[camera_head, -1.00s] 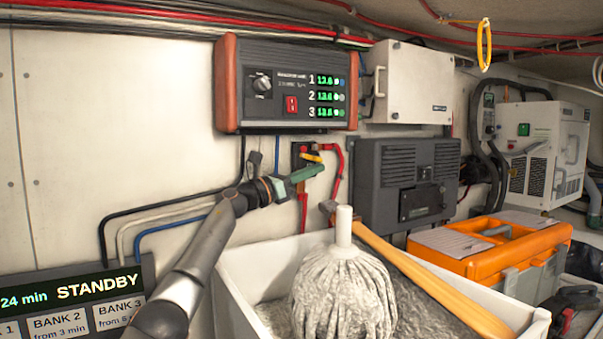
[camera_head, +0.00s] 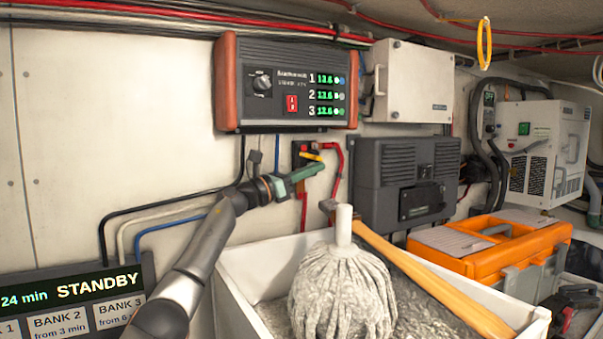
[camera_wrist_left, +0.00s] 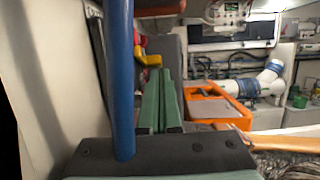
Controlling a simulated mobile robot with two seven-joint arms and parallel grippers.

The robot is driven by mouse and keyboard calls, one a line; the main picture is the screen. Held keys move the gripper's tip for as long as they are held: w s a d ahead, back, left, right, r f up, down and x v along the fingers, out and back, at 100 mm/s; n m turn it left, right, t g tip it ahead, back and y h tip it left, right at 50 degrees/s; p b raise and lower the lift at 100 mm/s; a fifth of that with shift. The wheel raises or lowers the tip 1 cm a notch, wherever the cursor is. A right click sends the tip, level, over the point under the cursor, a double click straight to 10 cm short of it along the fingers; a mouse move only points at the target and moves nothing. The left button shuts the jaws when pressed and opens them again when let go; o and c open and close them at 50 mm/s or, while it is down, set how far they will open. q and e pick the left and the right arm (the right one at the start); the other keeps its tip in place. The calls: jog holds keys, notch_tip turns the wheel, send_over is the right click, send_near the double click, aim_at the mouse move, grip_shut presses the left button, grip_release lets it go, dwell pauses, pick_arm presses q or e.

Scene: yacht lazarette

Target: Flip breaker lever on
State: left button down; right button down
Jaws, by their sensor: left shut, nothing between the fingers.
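The breaker is a small dark block (camera_head: 299,149) with a red part, mounted on the white wall below the charger panel. Its yellow lever (camera_head: 314,157) points right and slightly down. The lever also shows in the left wrist view (camera_wrist_left: 149,60), just beyond my fingertips. My left gripper (camera_head: 322,167) has green fingers, shut and empty, with the tips just below the lever in the head view. In the left wrist view the fingers (camera_wrist_left: 160,76) lie side by side. I cannot tell whether they touch the lever. My right gripper is not in view.
The charger panel (camera_head: 283,110) hangs above the breaker, and a dark grey box (camera_head: 375,215) is to its right. Red cables (camera_head: 338,180) run beside and below it. A white bin (camera_head: 240,262) with a mop stands in front. A blue cable (camera_wrist_left: 121,85) crosses close in the wrist view.

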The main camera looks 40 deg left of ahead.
pick_arm(q)
jog(key=b+v, duration=0.7)
jog(key=v, duration=0.5)
jog(key=shift+s, duration=0.25)
jog(key=s+g, duration=0.1)
jog(key=s+a+g, duration=0.1)
jog(key=s+g, duration=0.1)
jog(key=shift+s+a+r+y+p, duration=0.1)
jog(key=shift+s+a+y+p, duration=0.15)
jog(key=shift+s+y+p, duration=0.15)
